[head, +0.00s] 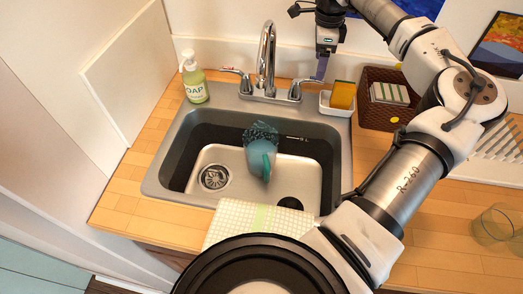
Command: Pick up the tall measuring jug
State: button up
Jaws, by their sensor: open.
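A teal vessel (260,158) with a handle is in the sink basin; I cannot tell if it is the tall measuring jug. Clear glass vessels (492,226) stand on the counter at the right edge, partly cut off, and no measuring marks can be made out on them. My gripper (321,68) is open and appears empty, above the back of the counter, right of the faucet. It is well apart from both the teal vessel and the glass vessels. Its fingers are small and partly unclear here.
A faucet (267,62) rises behind the sink (163,172). A soap bottle (194,80) stands at the left. A white dish (327,107) with a sponge (342,95) and a brown basket (375,118) are at the right. A dark teal brush head (260,131) and a checked cloth (236,222) also show.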

aim_at(260, 139)
jog(key=k, duration=1)
